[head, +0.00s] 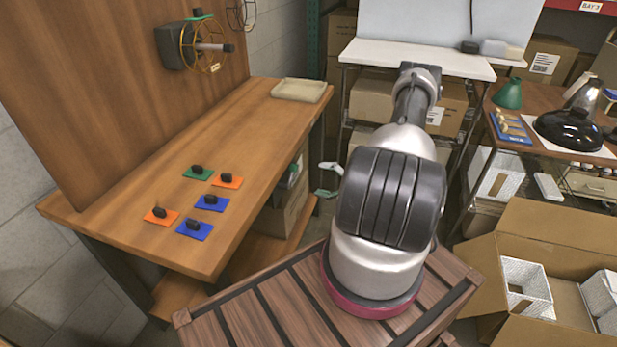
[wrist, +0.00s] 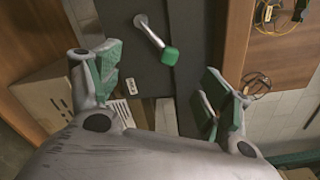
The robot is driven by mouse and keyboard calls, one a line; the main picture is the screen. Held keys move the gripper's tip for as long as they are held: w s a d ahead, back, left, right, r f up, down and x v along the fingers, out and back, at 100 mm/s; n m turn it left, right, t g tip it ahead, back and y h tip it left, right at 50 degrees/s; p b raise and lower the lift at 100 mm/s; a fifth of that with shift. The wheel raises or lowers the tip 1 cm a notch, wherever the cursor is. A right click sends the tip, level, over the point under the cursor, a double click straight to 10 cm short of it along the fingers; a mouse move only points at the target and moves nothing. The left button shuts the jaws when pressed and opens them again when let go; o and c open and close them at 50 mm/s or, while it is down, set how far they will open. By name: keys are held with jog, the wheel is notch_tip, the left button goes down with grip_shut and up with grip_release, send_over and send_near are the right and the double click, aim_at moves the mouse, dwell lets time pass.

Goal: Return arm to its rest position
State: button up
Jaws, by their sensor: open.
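My arm (head: 385,200) rises from its base on a slatted wooden top in the middle of the head view. My gripper (head: 328,180) points left beyond the arm, past the right edge of the wooden workbench. Its two green-padded fingers are apart, and nothing is held between them. Most of the gripper body is hidden behind the arm. In the wrist view my gripper (wrist: 160,80) is also open and empty. Beyond its fingers are a dark grey panel (wrist: 190,20) and a metal lever with a green end (wrist: 168,55), apart from the fingers.
The workbench (head: 190,140) at left holds several coloured plates with black knobs and a beige tray (head: 299,90). A wire lamp cage (head: 203,45) is on its back panel. At right are a black lampshade (head: 568,130), a green shade (head: 508,93) and an open carton (head: 550,225).

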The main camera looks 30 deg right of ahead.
jog(key=shift+v, duration=0.95)
